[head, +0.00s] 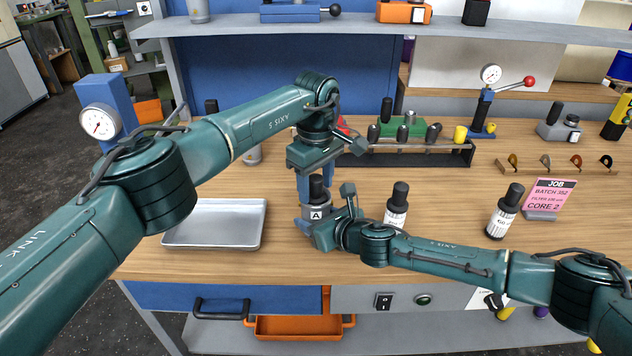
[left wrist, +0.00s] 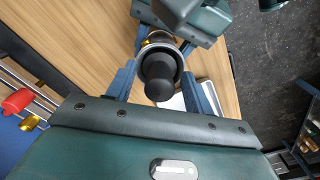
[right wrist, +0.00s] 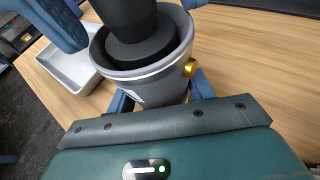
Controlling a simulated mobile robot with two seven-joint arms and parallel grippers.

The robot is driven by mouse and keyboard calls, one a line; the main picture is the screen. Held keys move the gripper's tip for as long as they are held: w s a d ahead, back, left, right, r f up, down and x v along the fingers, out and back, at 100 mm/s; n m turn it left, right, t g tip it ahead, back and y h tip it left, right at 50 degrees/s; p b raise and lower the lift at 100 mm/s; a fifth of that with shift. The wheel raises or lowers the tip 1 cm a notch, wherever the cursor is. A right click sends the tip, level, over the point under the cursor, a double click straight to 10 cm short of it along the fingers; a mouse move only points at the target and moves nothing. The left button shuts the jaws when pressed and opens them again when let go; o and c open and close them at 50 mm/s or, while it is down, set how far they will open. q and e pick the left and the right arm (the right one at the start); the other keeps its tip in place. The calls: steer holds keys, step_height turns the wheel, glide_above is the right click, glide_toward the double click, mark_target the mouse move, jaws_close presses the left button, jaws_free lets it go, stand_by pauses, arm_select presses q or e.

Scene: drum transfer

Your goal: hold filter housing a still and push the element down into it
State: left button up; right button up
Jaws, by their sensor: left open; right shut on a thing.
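Filter housing A (head: 316,213) is a grey cup with an "A" label, upright at the bench front. My right gripper (right wrist: 160,95) is shut on it; a gold fitting shows on its side in the right wrist view. The black element (right wrist: 130,42) stands in the housing's mouth, its wide lower part inside the rim and its narrower knob above. It also shows in the left wrist view (left wrist: 158,78). My left gripper (left wrist: 163,82) is open above the housing, pointing down, with one finger either side of the element and gaps between. How deep the element sits is hard to tell.
A shallow metal tray (head: 214,223) lies left of the housing. Labelled bottles with black caps stand to the right (head: 397,206) and farther right (head: 505,212), near a pink job card (head: 549,196). A rack of dark parts (head: 408,155) stands behind. Bare bench lies between the bottles.

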arm_select(q)
step_height(320, 180, up, 12)
stand_by(0.5)
arm_select(e)
steer(key=o, duration=1.2)
steer(key=shift+c, duration=0.2)
